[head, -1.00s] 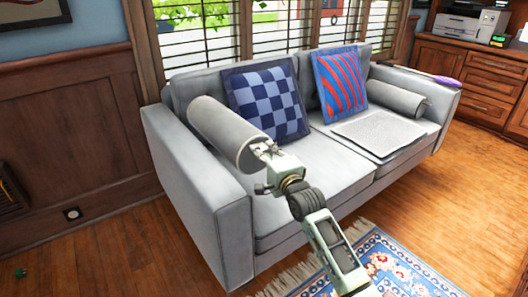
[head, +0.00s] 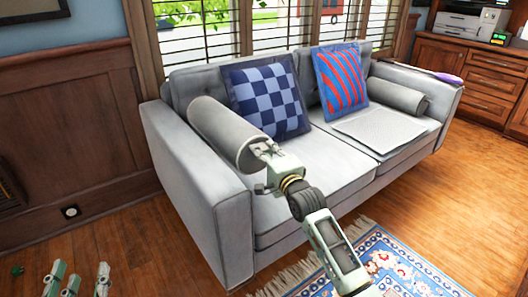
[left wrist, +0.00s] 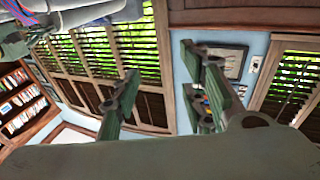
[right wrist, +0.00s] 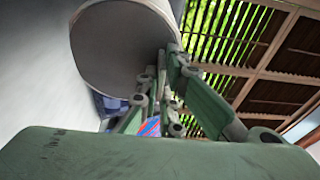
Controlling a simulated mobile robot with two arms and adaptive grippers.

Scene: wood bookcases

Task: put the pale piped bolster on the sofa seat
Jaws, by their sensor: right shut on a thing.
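The pale grey bolster (head: 222,132) with a piped end hangs slanted over the left end of the sofa seat (head: 310,165), near the left armrest. Whether it touches the sofa is unclear. My right gripper (head: 266,152) is shut on its near end. The right wrist view shows the bolster's round end (right wrist: 120,45) by my right fingers (right wrist: 158,85). My left gripper (head: 78,272) is open and empty at the lower left, well away from the sofa; the left wrist view shows its fingers (left wrist: 160,72) apart.
A blue checked cushion (head: 265,97) and a red-blue striped cushion (head: 340,80) lean on the backrest. A second grey bolster (head: 397,96) and a flat grey sheet-like item (head: 380,130) lie at the right of the seat. A patterned rug (head: 400,265) lies in front.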

